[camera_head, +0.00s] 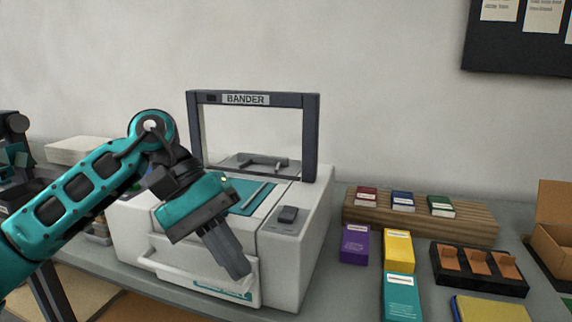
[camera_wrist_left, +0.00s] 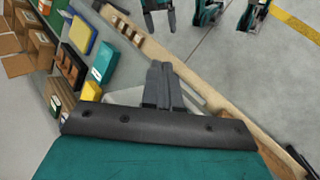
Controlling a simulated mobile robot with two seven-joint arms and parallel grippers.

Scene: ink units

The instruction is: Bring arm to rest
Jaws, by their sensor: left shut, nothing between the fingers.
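My left arm comes in from the left in the head view. My left gripper (camera_head: 240,272) hangs in front of the white bander machine (camera_head: 305,240), angled down and to the right. Its fingers are together and hold nothing. In the left wrist view the shut fingers (camera_wrist_left: 158,72) point out along the table's front edge. The gripper hides part of the bander's front and handle. My right gripper is not clearly seen in the head view.
On the grey table right of the bander are a purple box (camera_head: 354,244), a yellow box (camera_head: 397,249), a teal box (camera_head: 401,295) and a black tray (camera_head: 513,289). A wooden rack (camera_head: 470,227) with several ink boxes stands behind. An open cardboard box (camera_head: 552,240) is at far right.

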